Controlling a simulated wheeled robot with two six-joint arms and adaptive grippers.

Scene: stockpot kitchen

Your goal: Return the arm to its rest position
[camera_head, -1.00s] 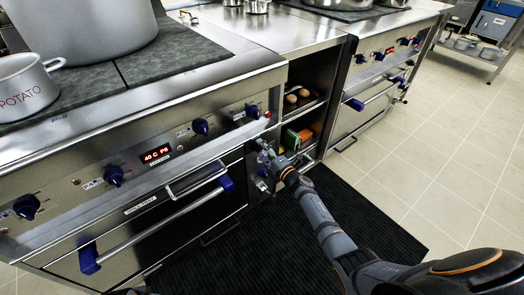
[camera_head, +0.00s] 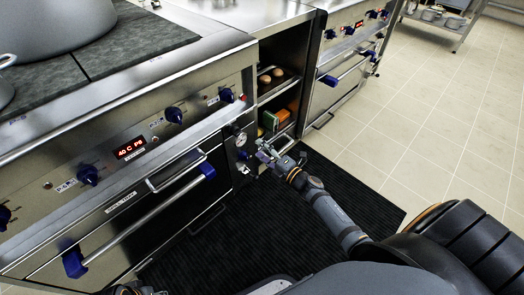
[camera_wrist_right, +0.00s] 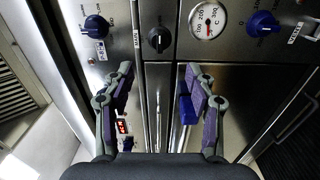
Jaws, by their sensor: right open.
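My right gripper (camera_head: 272,158) is open and empty in front of the stove's lower right corner, close to the open cupboard. My right arm (camera_head: 335,215) reaches to it from the lower right over the dark mat. In the right wrist view the two fingers of the right gripper (camera_wrist_right: 155,100) stand wide apart, with the steel front and its knobs behind them. Nothing is between the fingers. At the bottom left edge of the head view a small dark piece of my own body shows; I cannot tell whether it is part of the left gripper.
The stove front (camera_head: 140,150) with blue knobs and an oven handle (camera_head: 140,220) stands close on the left. The open cupboard (camera_head: 278,100) holds eggs and boxes. A large pot (camera_head: 55,25) stands on the cooktop. The dark mat (camera_head: 235,250) and the tiled floor (camera_head: 430,130) are clear.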

